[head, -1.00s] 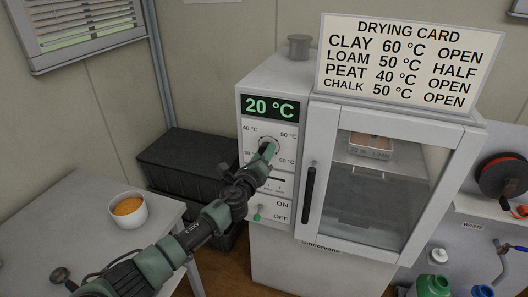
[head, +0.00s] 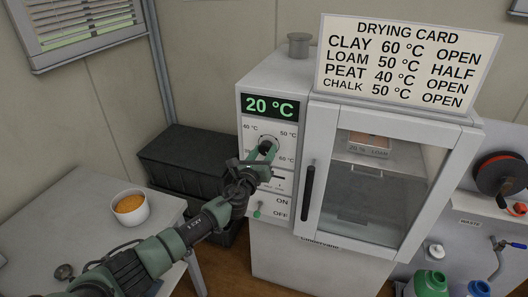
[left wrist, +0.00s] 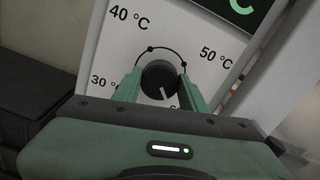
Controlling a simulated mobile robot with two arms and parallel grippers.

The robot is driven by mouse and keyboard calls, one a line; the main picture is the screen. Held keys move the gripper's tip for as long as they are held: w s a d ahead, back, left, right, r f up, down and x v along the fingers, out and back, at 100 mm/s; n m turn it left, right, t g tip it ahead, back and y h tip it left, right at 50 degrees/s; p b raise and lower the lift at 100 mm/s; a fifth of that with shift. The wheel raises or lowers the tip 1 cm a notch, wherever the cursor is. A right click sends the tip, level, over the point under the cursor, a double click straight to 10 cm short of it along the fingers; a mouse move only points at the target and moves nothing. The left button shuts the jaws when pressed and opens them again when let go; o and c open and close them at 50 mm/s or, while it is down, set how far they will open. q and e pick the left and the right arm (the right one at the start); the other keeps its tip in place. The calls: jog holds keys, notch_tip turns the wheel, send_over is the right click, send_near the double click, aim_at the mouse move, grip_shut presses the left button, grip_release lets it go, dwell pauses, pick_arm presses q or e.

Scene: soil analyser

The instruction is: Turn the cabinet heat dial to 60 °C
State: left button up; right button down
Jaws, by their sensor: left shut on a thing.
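The heat dial (left wrist: 160,76) is a dark round knob on the white front of the drying cabinet (head: 271,77). Marks for 30, 40, 50 and 60 °C surround it in the head view. Its white pointer line points down and slightly right in the left wrist view. My left gripper (left wrist: 163,88) is shut on the dial, one green finger on each side; in the head view the gripper (head: 264,152) partly hides the dial. The green display (head: 269,106) above reads 20 °C. My right gripper is not in view.
A slider and an ON/OFF switch (head: 257,212) sit below the dial. The cabinet's glass door (head: 383,190) is to the right, with a drying card (head: 408,60) above. A table (head: 75,205) with a bowl (head: 130,208) stands at left.

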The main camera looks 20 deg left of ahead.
pick_arm(q)
jog(key=shift+f, duration=0.1)
jog(key=o, duration=1.4)
jog(key=shift+c, duration=0.2)
jog(key=s, duration=0.7)
jog(key=shift+s+a, duration=0.15)
jog(key=shift+s, duration=0.25)
